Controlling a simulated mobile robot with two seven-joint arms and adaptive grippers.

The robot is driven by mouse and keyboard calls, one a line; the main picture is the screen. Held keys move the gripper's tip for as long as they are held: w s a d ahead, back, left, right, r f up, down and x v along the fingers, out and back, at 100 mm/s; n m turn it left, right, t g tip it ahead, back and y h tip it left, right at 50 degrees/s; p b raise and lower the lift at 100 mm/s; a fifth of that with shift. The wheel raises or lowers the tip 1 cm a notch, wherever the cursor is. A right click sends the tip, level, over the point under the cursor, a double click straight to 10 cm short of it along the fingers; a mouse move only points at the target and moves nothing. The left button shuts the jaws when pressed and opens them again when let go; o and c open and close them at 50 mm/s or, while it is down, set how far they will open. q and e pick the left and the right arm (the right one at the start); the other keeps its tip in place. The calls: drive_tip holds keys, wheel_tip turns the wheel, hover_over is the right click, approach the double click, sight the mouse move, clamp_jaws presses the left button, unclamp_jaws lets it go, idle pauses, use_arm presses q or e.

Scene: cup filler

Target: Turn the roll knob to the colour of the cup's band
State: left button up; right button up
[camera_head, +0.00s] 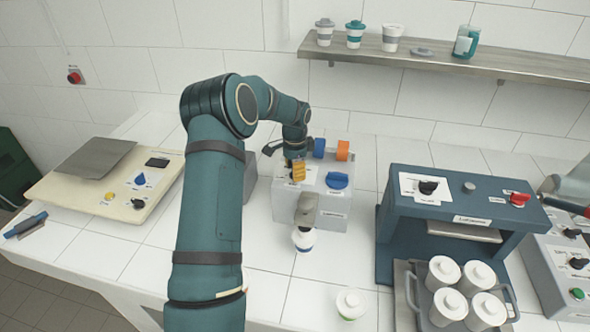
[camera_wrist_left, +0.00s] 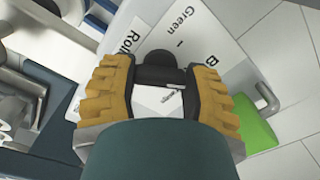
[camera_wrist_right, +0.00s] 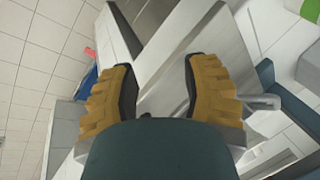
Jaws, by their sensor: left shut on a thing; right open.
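The grey filling machine (camera_head: 325,208) stands in the middle of the counter. My left gripper (camera_head: 298,172) is at the machine's top left, with its yellow fingers shut on the black roll knob (camera_wrist_left: 158,72). In the left wrist view, the label (camera_wrist_left: 190,30) by the knob reads "Roll", "Green" and a cut-off "B". The fingers partly hide the knob's setting. A white cup (camera_head: 304,240) with what looks like a blue band stands under the machine's spout (camera_head: 306,208). My right gripper (camera_wrist_right: 158,68) is open and empty in the right wrist view.
A blue roll (camera_head: 319,147) and an orange roll (camera_head: 342,150) sit behind the machine's top, near a blue knob (camera_head: 337,180). A green-marked white cup (camera_head: 350,304) stands in front. A teal machine (camera_head: 470,203) and a tray (camera_head: 410,290) of several cups are on the right.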

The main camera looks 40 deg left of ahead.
idle(0.3)
use_arm(q)
drive_tip(key=o, duration=1.2)
drive_tip(key=shift+r, duration=0.15)
wheel_tip(320, 180, up, 12)
drive_tip(key=shift+f, duration=0.1)
